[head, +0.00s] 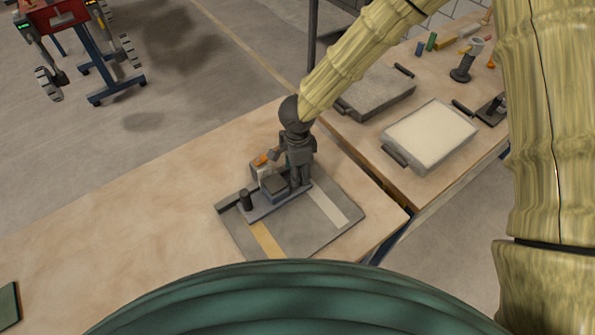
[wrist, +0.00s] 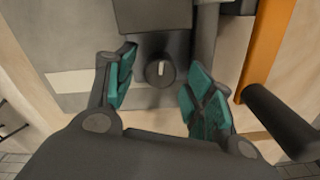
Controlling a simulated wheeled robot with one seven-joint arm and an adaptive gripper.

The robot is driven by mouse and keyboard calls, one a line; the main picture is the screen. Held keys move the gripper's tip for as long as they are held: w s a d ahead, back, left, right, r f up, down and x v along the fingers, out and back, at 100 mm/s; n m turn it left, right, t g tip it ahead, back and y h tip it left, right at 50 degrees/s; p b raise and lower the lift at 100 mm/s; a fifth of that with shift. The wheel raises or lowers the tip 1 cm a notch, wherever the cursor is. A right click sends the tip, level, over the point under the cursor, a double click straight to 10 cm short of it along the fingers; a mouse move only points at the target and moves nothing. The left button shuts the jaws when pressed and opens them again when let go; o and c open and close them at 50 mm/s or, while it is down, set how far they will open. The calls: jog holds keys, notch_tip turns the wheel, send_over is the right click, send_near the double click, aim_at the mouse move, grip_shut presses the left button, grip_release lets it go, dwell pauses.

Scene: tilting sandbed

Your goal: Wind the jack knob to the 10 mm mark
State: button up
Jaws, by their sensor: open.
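The jack knob (wrist: 160,73) shows in the wrist view as a dark round knob with a pale pointer line, standing nearly upright in the picture. My gripper (wrist: 163,66) is open, with teal pads on either side of the knob and visible gaps between pads and knob. In the head view my gripper (head: 299,176) reaches down over the dark jack assembly (head: 275,187) and hides the knob. The assembly sits on a grey plate (head: 250,226) with a yellow strip and a pale strip. I cannot make out any millimetre scale or the 10 mm mark.
An orange upright bar (wrist: 263,45) and a dark cylinder (wrist: 282,120) stand right of my gripper in the wrist view. A second table holds a pale sand-filled tray (head: 431,135) and a grey tray (head: 377,92).

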notch_tip(320, 180, up, 11)
dwell(0.4)
dwell(0.4)
